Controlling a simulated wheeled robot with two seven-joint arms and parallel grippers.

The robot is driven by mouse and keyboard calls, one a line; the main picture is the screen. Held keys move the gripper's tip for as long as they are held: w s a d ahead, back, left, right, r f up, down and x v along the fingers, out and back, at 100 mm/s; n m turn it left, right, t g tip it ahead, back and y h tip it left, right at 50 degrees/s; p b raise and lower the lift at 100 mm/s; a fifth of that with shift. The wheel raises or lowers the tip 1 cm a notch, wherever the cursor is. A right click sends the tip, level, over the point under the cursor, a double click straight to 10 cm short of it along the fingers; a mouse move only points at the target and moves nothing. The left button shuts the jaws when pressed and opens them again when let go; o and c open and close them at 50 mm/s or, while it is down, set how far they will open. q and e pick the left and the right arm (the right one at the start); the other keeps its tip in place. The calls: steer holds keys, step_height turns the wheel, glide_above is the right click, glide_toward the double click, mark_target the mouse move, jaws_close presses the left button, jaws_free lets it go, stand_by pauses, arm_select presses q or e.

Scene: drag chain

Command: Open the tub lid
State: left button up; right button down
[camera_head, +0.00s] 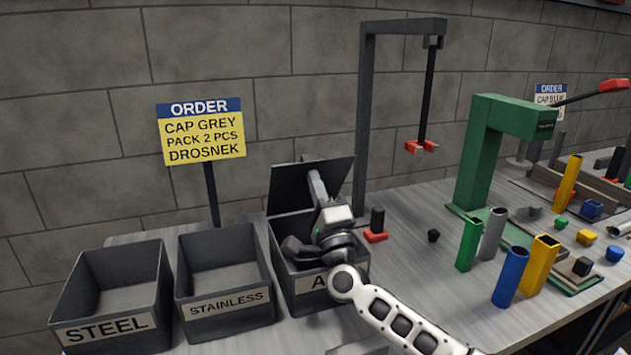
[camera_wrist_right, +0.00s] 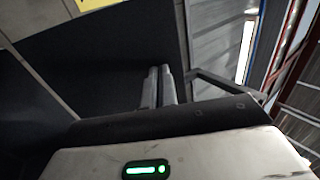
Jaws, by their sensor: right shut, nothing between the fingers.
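The dark grey tub (camera_head: 281,283) with a label starting with "A" stands on the bench, right of the other tubs. Its dark flat lid (camera_head: 287,188) stands raised at the back, tilted up toward the wall. My right gripper (camera_head: 314,178) is over the tub, its shut fingers pointing up in front of the lid. My wrist and arm hide part of the tub's inside and label. In the right wrist view, the shut fingers (camera_wrist_right: 160,82) are beside the dark lid panel (camera_wrist_right: 100,50); I cannot tell whether they touch it. My left gripper is not in view.
Open tubs marked STEEL (camera_head: 108,325) and STAINLESS (camera_head: 228,303) stand to the left. An order sign (camera_head: 204,135) rises behind. A dark gantry post (camera_head: 363,130) and a green press (camera_head: 482,160) stand right. Coloured tubes, including a blue one (camera_head: 510,277), crowd the right bench.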

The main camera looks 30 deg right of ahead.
mark_target(309, 164)
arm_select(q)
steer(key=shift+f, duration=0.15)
arm_select(e)
steer(key=shift+w, duration=0.1)
steer(key=x, duration=0.4)
steer(key=shift+w+r, duration=0.25)
steer(key=shift+r, duration=0.05)
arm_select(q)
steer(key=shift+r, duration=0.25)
arm_select(e)
steer(key=shift+s, duration=0.1)
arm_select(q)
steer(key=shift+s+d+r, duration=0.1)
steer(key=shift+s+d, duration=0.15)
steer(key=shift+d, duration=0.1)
arm_select(e)
steer(key=s+a+f, duration=0.1)
steer(key=s+f, duration=0.1)
steer(key=s, duration=0.4)
steer(key=s+a+f, duration=0.2)
steer(key=s, duration=0.5)
